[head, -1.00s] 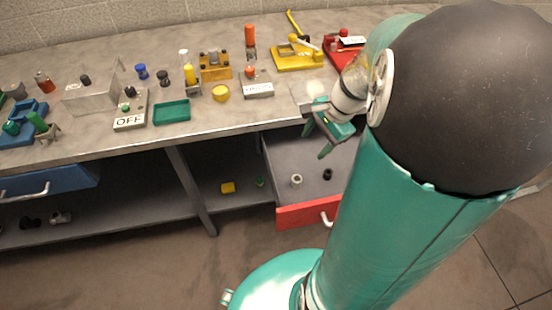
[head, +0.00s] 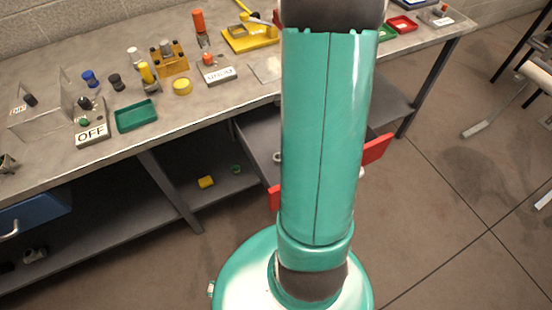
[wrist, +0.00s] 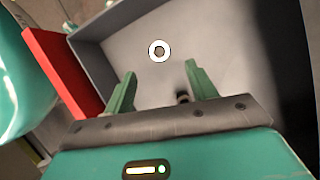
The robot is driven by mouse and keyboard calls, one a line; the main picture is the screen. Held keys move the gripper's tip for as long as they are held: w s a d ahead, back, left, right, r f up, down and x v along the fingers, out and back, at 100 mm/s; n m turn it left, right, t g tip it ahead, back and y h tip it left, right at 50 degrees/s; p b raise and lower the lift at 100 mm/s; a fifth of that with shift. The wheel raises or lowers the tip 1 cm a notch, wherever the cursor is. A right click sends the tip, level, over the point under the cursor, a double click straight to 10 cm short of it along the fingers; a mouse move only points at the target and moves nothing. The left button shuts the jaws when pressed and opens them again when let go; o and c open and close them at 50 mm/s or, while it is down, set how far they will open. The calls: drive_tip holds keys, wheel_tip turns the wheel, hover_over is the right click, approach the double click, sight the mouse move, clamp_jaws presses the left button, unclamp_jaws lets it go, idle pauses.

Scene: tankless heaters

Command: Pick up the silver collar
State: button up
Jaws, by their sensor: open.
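The silver collar is a pale ring (wrist: 159,50) with a dark hole, lying on the floor of the open red-fronted drawer (wrist: 65,75). In the wrist view it is ahead of my open gripper (wrist: 160,76), roughly between the lines of the two green fingers and apart from them. A small dark collar (wrist: 183,97) sits in the drawer nearer my gripper, beside the right finger. In the head view only an edge of the silver collar (head: 277,157) shows beside my arm. My arm hides my gripper and much of the drawer there.
The drawer's grey walls (wrist: 88,58) stand around the collars. The workbench (head: 110,160) above holds a green tray (head: 136,116), an OFF block (head: 92,132) and a yellow fixture (head: 249,38). A yellow piece (head: 205,182) lies on the lower shelf.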

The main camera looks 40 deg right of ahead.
sight(279, 157)
drive_tip(key=x, duration=0.4)
drive_tip(key=shift+f, duration=0.15)
drive_tip(key=x, duration=0.5)
drive_tip(key=shift+s+d, duration=0.2)
drive_tip(key=c, duration=1.1)
